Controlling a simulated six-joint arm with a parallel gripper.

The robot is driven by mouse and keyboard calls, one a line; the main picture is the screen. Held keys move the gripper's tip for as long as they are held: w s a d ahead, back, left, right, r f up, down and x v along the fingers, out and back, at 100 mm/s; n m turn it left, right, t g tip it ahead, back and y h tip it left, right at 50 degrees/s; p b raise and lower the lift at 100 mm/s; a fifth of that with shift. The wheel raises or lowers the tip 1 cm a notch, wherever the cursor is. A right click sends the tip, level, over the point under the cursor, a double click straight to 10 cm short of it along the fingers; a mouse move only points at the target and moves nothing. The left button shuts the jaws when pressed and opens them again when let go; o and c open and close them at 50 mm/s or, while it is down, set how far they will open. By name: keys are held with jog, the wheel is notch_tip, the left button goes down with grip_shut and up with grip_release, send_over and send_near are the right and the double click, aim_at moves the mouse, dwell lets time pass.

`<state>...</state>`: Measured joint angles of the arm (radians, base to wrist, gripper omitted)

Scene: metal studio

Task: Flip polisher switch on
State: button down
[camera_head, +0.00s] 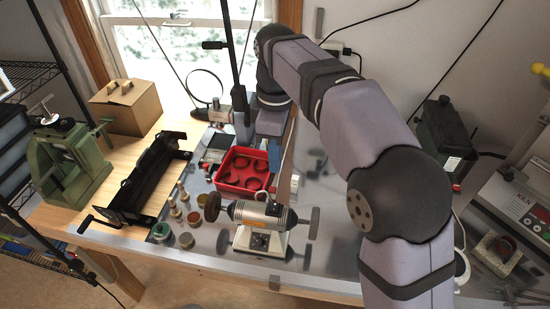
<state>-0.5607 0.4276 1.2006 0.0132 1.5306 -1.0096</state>
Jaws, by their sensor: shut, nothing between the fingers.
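The polisher (262,214) is a silver bench motor on a pale base, near the front middle of the metal worktop. A dark round wheel sits on its left shaft end and a grey wheel on its right. A small dark switch plate (259,241) shows on the front of the base; the switch position is too small to tell. My arm reaches in from the right and bends down behind the polisher. My gripper (275,160) is small in view, shut and empty, behind and above the polisher, apart from it. Its fingertips are hard to make out.
A red tray (244,167) with dark rings stands just behind the polisher. Small jars (186,240) and brass pieces stand to its left, by a black hand-cranked roller (148,178). A green machine (70,160) and cardboard box (127,105) are farther left. A kiln (520,205) is right.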

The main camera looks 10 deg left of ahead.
aim_at(274, 210)
jog(key=shift+w+g+b, duration=0.35)
jog(key=shift+g+b, duration=0.25)
jog(key=shift+b, duration=0.3)
dwell(0.4)
jog(key=f+p, duration=0.1)
jog(key=f, duration=0.3)
jog(key=s+f, duration=0.1)
jog(key=f, duration=0.4)
jog(key=f+p, duration=0.1)
jog(key=f, duration=0.3)
jog(key=shift+s+f+p, duration=0.3)
jog(key=shift+s+f, duration=0.1)
jog(key=shift+f, duration=0.1)
